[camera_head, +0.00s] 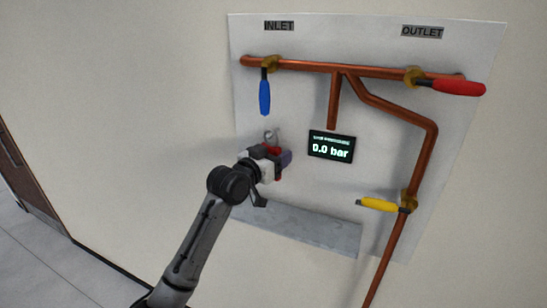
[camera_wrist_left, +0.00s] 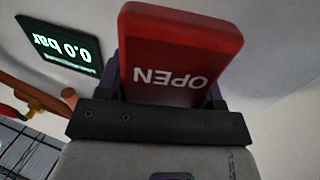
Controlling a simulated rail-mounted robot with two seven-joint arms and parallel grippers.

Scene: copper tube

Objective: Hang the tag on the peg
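A red tag (camera_wrist_left: 182,58) marked OPEN fills the middle of the left wrist view, where its lettering appears upside down. My left gripper (camera_wrist_left: 170,88) is shut on the tag's lower part in that view. In the head view the gripper (camera_head: 275,158) is close in front of the wall panel, with a bit of the red tag (camera_head: 272,149) showing. A small grey metal piece (camera_head: 270,136) shows just above it; I cannot tell whether it is the peg or the tag's loop. Any contact between tag and peg is hidden. My right gripper is not in view.
The white panel (camera_head: 295,110) carries copper tubes (camera_head: 354,71), a blue handle (camera_head: 265,97), a red handle (camera_head: 458,87) and a yellow handle (camera_head: 378,204). A display (camera_head: 332,146) reading 0.0 bar is right of the gripper. A grey ledge (camera_head: 310,229) is below.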

